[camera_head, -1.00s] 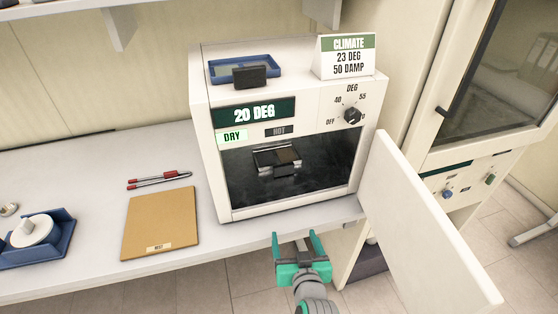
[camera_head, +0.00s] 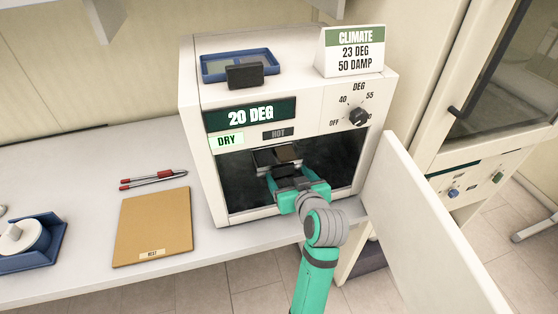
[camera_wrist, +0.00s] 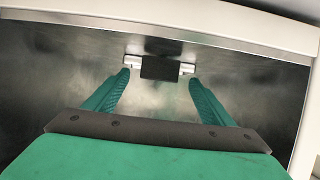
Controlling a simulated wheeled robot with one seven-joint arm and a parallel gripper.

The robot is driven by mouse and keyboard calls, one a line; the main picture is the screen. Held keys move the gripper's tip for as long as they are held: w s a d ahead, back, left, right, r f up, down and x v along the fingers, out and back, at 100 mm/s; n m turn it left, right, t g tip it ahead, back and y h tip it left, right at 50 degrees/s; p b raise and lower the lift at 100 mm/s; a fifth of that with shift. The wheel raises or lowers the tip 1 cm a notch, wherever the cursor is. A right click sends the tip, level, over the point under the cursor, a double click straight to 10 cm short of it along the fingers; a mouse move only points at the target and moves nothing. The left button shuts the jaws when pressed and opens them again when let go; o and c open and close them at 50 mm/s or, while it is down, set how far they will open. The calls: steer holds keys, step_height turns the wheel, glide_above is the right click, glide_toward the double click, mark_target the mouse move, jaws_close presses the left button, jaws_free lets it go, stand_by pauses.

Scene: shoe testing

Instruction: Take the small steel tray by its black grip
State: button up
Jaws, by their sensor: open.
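The small steel tray (camera_head: 264,160) is inside the open oven, with a dark piece (camera_head: 288,153) on it. In the wrist view its black grip (camera_wrist: 160,67) faces me, with bright tray metal (camera_wrist: 187,69) showing at both sides. My gripper (camera_head: 284,176) reaches into the oven chamber from the front and is open. In the wrist view my gripper (camera_wrist: 158,80) has its fingertips to the left and right of the grip, spaced apart from it. In the head view my gripper hides the grip.
The oven (camera_head: 200,130) has its door (camera_head: 430,225) swung open at the right. A blue tray (camera_head: 212,75) and a climate sign (camera_head: 350,52) stand on top. On the bench (camera_head: 75,170) are a tan board (camera_head: 155,225), red-handled tongs (camera_head: 152,179) and a blue holder (camera_head: 45,255).

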mark_target(285, 169)
steer(key=x, duration=0.4)
steer(key=shift+w+a, duration=0.1)
steer(key=shift+w, duration=0.15)
steer(key=shift+w+f, duration=0.2)
steer(key=shift+w, duration=0.3)
steer(key=shift+a, duration=0.1)
steer(key=c, duration=1.2)
steer(key=shift+c, duration=1)
steer(key=shift+r, duration=0.1)
